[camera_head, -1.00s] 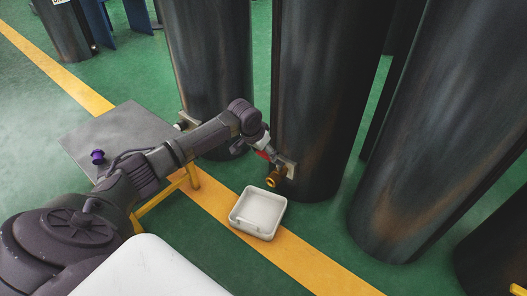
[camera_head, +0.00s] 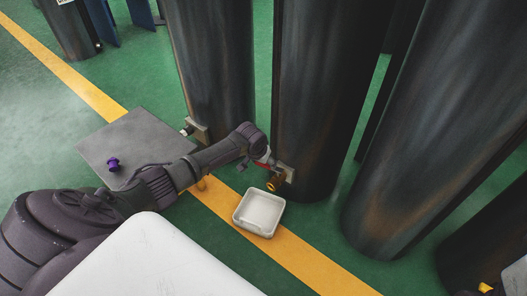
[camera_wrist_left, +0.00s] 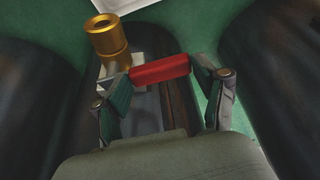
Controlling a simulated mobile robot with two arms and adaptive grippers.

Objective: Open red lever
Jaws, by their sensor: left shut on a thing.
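The red lever (camera_wrist_left: 160,70) sits on a small valve with a brass-coloured spout (camera_wrist_left: 106,36), low on a dark cylinder (camera_head: 322,90). In the head view the lever (camera_head: 263,164) is a small red patch just left of the brass spout (camera_head: 275,183), partly covered by my gripper. My left gripper (camera_wrist_left: 161,78) is shut on the lever, with one finger at each end of it in the wrist view. The lever lies nearly crosswise there, slightly tilted.
A white tray (camera_head: 240,222) lies on the floor below the spout. A grey table (camera_head: 125,135) holds a purple object (camera_head: 113,163). Other large dark cylinders stand left (camera_head: 210,65) and right (camera_head: 440,130). A yellow line crosses the green floor.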

